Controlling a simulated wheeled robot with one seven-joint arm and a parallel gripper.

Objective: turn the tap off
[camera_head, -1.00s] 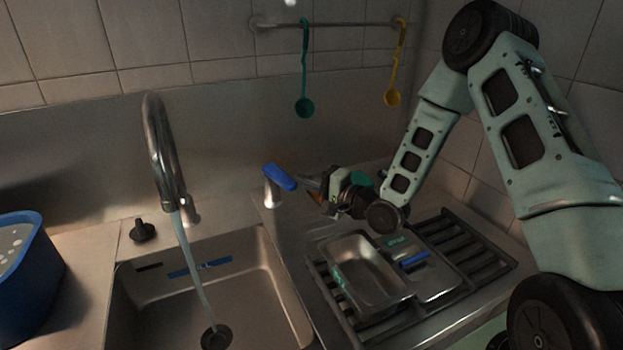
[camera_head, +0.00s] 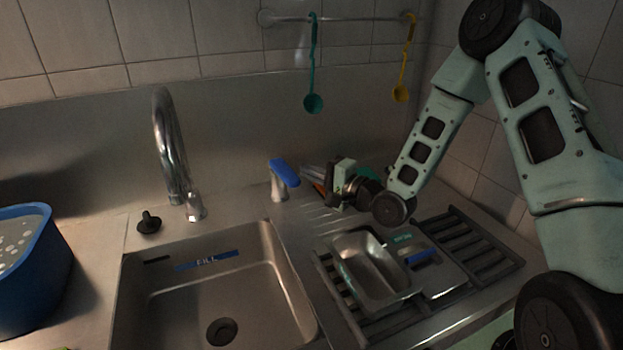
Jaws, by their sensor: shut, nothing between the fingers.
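The tap (camera_head: 168,140) is a curved metal spout at the back of the sink (camera_head: 262,285). No water comes from it. Its blue-topped lever handle (camera_head: 285,172) stands on a metal post to the right of the spout. My gripper (camera_head: 308,178) is shut and empty, just to the right of the handle, with its fingers pointing left. Whether the fingertips touch the handle or its post, I cannot tell. The drain (camera_head: 221,331) shows clear in the sink floor.
A metal tray (camera_head: 366,262) sits on a dark rack (camera_head: 480,262) right of the sink. A blue tub (camera_head: 45,265) stands at the left, and a black plug (camera_head: 149,222) lies behind the sink. Teal (camera_head: 313,103) and yellow (camera_head: 400,93) ladles hang from the rail (camera_head: 350,18).

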